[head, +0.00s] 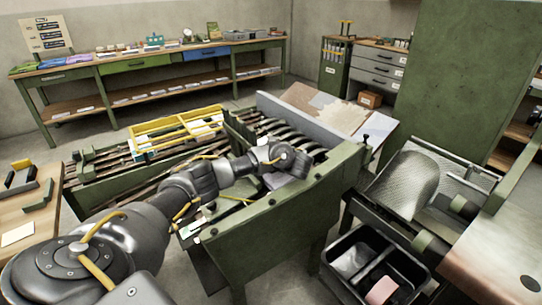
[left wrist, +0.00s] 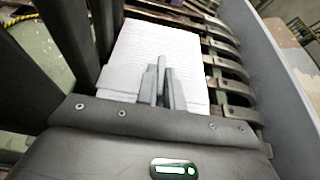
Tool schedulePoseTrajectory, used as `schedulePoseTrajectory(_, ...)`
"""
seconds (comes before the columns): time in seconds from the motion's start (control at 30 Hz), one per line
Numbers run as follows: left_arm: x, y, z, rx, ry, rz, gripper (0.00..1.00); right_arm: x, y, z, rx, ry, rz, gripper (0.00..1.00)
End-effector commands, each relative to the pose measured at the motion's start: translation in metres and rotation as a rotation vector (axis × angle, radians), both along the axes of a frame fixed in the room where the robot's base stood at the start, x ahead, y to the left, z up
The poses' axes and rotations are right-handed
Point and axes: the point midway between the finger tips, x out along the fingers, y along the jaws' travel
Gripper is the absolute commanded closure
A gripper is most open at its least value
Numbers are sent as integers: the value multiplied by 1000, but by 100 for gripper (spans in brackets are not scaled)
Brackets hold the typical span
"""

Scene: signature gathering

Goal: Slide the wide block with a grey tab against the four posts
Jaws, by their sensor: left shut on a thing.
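My left gripper (head: 290,168) reaches in from the left over the green gathering machine (head: 285,215). In the left wrist view my left gripper (left wrist: 163,78) is shut on the upright grey tab of the wide block. The wide block (left wrist: 150,48) is a white, paper-like stack lying flat beyond the fingers; its near edge is hidden by the gripper body. Dark upright posts (left wrist: 84,42) stand along the block's left side. I cannot make out all of them, nor whether the block touches them. The right gripper is not in view.
Curved dark bars (left wrist: 225,75) run right of the block, beside a grey side wall (left wrist: 282,75). A yellow frame (head: 178,128) stands on the machine's left part. Black bins (head: 375,265) and another machine (head: 420,185) stand right. A long bench (head: 150,62) lines the back.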

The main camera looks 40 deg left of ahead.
Motion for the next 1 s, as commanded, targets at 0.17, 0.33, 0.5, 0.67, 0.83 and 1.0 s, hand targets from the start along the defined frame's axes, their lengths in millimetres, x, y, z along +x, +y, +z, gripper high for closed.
schedulePoseTrajectory(0.17, -6, 4, -4, 10, 16, 3, 100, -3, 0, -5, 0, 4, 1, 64)
schedulePoseTrajectory(0.33, -8, 6, -6, 14, 20, 6, 100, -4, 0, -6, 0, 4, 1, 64)
schedulePoseTrajectory(0.5, -9, 7, -7, 17, 24, 8, 84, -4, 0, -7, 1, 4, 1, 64)
schedulePoseTrajectory(0.67, -7, 6, -6, 14, 20, 7, 65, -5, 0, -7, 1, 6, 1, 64)
schedulePoseTrajectory(0.83, -5, 3, -4, 11, 15, 4, 65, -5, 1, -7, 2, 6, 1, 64)
schedulePoseTrajectory(1.0, -5, -5, -1, 9, 13, -1, 65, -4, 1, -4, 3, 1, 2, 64)
